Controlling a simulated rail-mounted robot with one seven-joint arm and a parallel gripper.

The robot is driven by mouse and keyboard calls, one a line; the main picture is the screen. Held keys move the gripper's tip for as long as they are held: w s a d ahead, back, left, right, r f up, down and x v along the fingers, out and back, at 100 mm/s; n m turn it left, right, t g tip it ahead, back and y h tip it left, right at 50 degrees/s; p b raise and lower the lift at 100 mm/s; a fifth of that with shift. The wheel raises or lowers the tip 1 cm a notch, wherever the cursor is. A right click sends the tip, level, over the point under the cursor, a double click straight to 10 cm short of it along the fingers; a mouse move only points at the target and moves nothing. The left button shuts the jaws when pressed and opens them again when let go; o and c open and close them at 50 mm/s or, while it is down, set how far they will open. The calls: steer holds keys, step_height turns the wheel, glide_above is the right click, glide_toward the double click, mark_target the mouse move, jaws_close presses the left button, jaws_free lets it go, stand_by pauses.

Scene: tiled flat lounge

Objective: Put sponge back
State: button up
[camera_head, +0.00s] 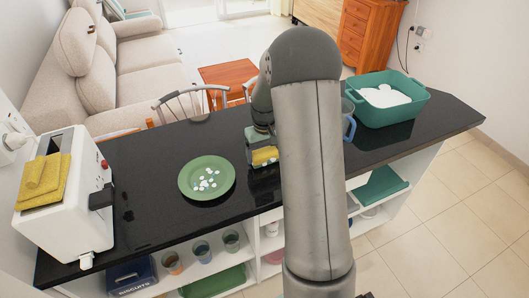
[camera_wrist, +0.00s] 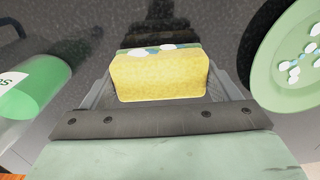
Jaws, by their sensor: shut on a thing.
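My gripper (camera_head: 262,146) is shut on a yellow sponge (camera_wrist: 160,77) with a green back layer. White bits show along the sponge's green edge in the wrist view. The sponge also shows in the head view (camera_head: 265,156), over the black counter (camera_head: 150,165) just right of the green plate. I cannot tell whether the sponge touches the counter. The green plate (camera_head: 191,192) carries several white bits; part of it shows at the right of the wrist view (camera_wrist: 262,84).
A green basin (camera_head: 388,119) with white contents stands at the counter's right. A white toaster (camera_head: 75,200) with yellow items on top stands left. A green-and-white bottle (camera_wrist: 35,88) lies left in the wrist view.

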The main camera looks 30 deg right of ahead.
mark_target(264, 151)
steer(key=shift+f, duration=0.35)
steer(key=shift+f, duration=0.25)
steer(key=o, duration=0.9)
steer(key=shift+r, duration=0.1)
steer(key=shift+c, duration=0.2)
steer(key=shift+r, duration=0.1)
step_height(264, 151, up, 12)
steer(key=b, duration=0.1)
steer(key=s+a+r, duration=0.3)
steer(key=s+a, duration=0.8)
steer(key=s, duration=0.4)
steer(key=s+a+f, duration=0.1)
steer(key=s+a, duration=0.1)
steer(key=s, duration=0.4)
steer(key=s+a+f, duration=0.1)
steer(key=s+a, duration=0.1)
steer(key=s, duration=0.4)
steer(key=shift+a+f+n+t, duration=0.25)
steer(key=shift+n+t, duration=0.05)
steer(key=shift+n, duration=0.1)
